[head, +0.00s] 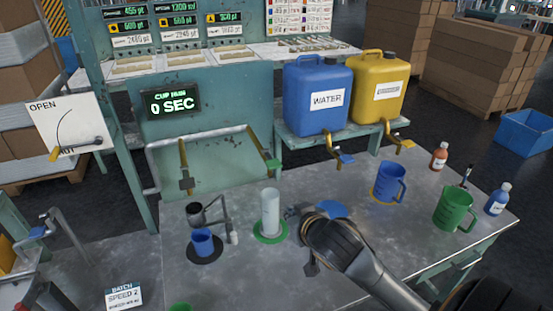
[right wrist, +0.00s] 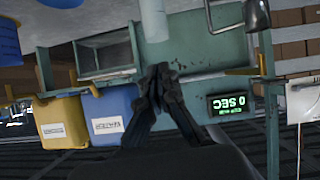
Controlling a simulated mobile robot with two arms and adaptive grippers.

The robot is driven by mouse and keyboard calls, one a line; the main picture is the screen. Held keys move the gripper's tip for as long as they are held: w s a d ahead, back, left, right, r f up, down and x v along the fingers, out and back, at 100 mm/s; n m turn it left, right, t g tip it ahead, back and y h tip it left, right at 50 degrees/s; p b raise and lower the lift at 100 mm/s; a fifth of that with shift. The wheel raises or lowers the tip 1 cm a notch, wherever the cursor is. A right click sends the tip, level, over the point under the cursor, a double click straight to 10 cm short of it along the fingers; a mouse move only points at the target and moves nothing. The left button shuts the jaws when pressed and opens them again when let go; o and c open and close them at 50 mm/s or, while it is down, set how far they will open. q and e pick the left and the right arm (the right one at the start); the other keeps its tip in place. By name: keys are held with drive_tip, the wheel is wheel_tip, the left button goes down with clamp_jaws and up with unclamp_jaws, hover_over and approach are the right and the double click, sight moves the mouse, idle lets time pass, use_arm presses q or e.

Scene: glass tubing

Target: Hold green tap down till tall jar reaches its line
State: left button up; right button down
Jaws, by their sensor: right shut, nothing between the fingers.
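The green tap (head: 272,165) is a green lever at the right end of a pipe on the teal panel, above and behind the tall jar. The tall jar (head: 270,212) is a pale, translucent upright cylinder on a green disc (head: 270,237). I cannot make out its line or any liquid level. My right gripper (head: 292,212) is low over the table, just right of the jar, and looks apart from the tap. In the right wrist view its fingertips (right wrist: 160,72) are together and empty, and the jar (right wrist: 153,20) appears upside down. My left gripper is not in view.
A small blue cup (head: 202,242) stands left of the jar. A blue mug (head: 389,183), a green mug (head: 455,209) and small bottles stand to the right. Blue (head: 318,95) and yellow (head: 378,85) canisters sit behind on a shelf. A display (head: 172,101) reads 0 SEC.

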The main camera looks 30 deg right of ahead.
wheel_tip(320, 180, up, 13)
drive_tip(key=w+d+m+t, duration=0.1)
drive_tip(key=w+t, duration=0.1)
drive_tip(key=t, duration=0.1)
drive_tip(key=shift+d+h, duration=0.25)
drive_tip(key=shift+h, duration=0.15)
drive_tip(key=shift+w, duration=0.15)
drive_tip(key=p, duration=0.3)
approach(270, 159)
drive_tip(key=w+d+r, duration=0.1)
drive_tip(key=w+r, duration=0.3)
drive_tip(key=f, duration=0.3)
drive_tip(key=f+p, duration=0.1)
drive_tip(key=shift+w+d+f, duration=0.1)
drive_tip(key=shift+w+f, duration=0.1)
drive_tip(key=shift+w, duration=0.1)
